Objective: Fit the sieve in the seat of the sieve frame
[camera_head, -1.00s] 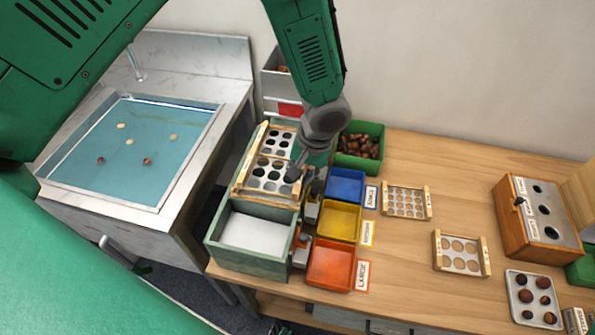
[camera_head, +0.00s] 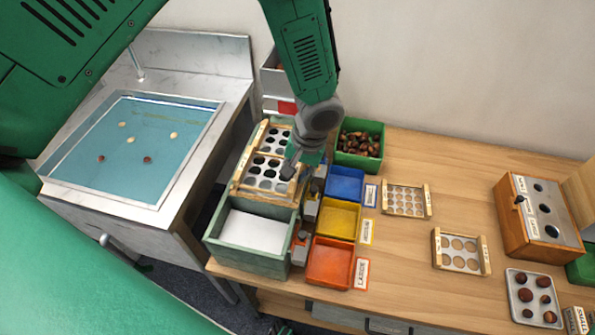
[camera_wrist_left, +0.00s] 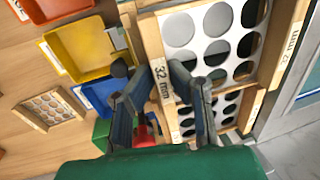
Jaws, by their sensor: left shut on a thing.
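My left gripper (camera_head: 290,170) is shut on the wooden end bar of a sieve (camera_head: 265,177) with large round holes. In the left wrist view the fingers (camera_wrist_left: 165,85) close on that bar, marked 32 mm, of the sieve (camera_wrist_left: 214,20). The sieve is over the green sieve frame (camera_head: 222,258), towards its back part. Another holed sieve (camera_head: 275,140) lies just behind it, also seen below it in the left wrist view (camera_wrist_left: 228,110). I cannot tell whether the held sieve touches the seat. My right gripper is not in view.
Blue (camera_head: 345,185), yellow (camera_head: 340,220) and orange (camera_head: 330,262) bins stand right of the frame. Two loose sieves (camera_head: 406,200) (camera_head: 460,252) lie on the table. A green crate of chestnuts (camera_head: 360,160) stands behind. A sink (camera_head: 70,190) is on the left.

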